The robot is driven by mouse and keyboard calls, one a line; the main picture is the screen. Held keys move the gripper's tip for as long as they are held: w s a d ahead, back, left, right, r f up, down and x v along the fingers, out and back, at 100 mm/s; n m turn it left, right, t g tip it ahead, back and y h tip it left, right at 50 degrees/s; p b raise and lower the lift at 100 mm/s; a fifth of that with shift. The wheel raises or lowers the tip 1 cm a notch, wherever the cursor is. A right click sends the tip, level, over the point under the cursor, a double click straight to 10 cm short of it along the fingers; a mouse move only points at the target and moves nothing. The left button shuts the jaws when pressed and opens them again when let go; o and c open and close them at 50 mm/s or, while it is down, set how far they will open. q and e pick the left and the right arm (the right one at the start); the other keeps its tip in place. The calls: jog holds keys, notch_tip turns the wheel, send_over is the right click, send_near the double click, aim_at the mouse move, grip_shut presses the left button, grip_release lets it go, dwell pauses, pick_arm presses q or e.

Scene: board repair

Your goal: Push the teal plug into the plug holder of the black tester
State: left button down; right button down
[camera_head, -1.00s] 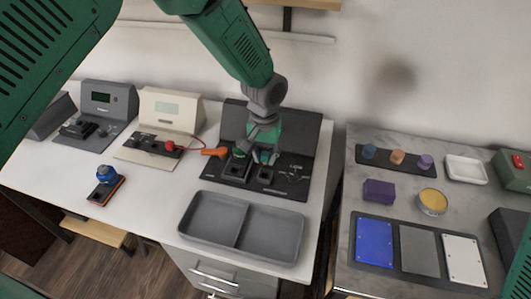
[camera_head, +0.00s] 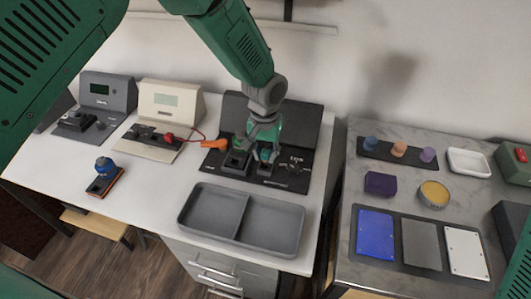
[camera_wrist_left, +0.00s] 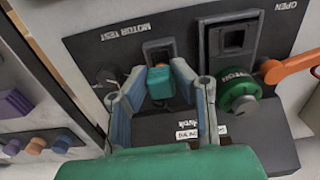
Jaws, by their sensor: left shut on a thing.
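The black tester (camera_head: 290,178) stands on the white table, with an upright back panel and a flat base. My left gripper (camera_head: 263,153) is over its base, pointing down. In the left wrist view the gripper (camera_wrist_left: 163,88) is shut on the teal plug (camera_wrist_left: 161,88), which has an orange tip. The plug holder (camera_wrist_left: 157,47) is a dark square block just beyond the plug's tip. The tip overlaps the holder's near edge in this view; I cannot tell how deep it sits. My right gripper is not in view.
Beside the plug are a second dark socket block (camera_wrist_left: 234,38), a green knob (camera_wrist_left: 240,88) and an orange lever (camera_wrist_left: 290,66). A grey two-part tray (camera_head: 242,222) lies in front of the tester. A cream tester (camera_head: 168,104) stands to the left.

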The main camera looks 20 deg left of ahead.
pick_arm(q)
jog(key=shift+f+b, duration=0.3)
jog(key=shift+f, duration=0.4)
dwell(0.8)
jog(key=shift+f, duration=0.5)
dwell(1.1)
jog(key=shift+f, duration=0.5)
dwell(0.7)
jog(key=c, duration=1)
grip_release()
jog(key=shift+r, duration=0.25)
jog(key=shift+r+p, duration=1.25)
